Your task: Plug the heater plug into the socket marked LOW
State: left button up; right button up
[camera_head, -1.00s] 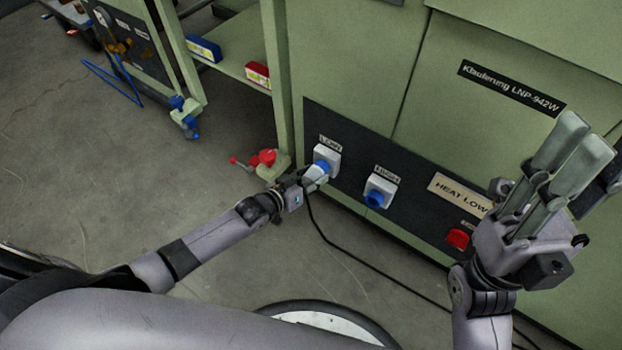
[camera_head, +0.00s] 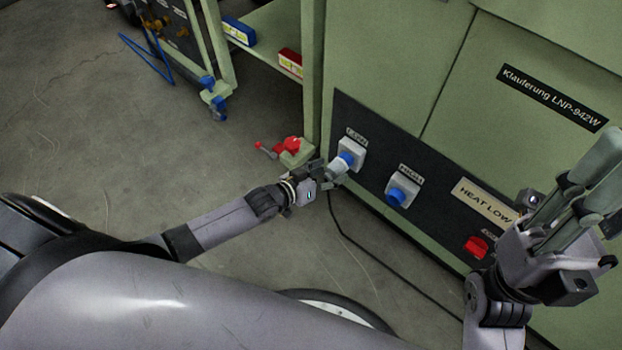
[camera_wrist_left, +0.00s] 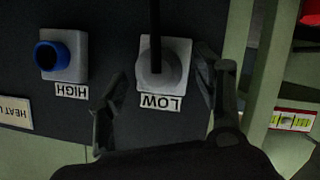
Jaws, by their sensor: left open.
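The LOW socket (camera_head: 354,150) is a white block with a blue ring on the cabinet's dark panel. The pale heater plug (camera_head: 338,168) sits at its mouth, in line with it. In the left wrist view the plug (camera_wrist_left: 158,68) covers the face of the LOW socket (camera_wrist_left: 181,50), its black cable running upward; how deep it sits is hard to tell. My left gripper (camera_head: 328,172) is open at the plug; in the wrist view its fingers stand apart on either side of it. My right gripper (camera_head: 580,190) is raised at the right, away from the sockets; its jaw gap is unclear.
The empty HIGH socket (camera_head: 402,190) is to the right of LOW. A HEAT LOW sign (camera_head: 485,202) and a red switch (camera_head: 476,247) are further right. The black cable (camera_head: 385,265) trails along the floor. A red-handled valve (camera_head: 290,146) stands left of the cabinet.

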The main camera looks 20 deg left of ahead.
pick_arm(q)
jog(key=v, duration=0.9)
jog(key=shift+w, duration=0.1)
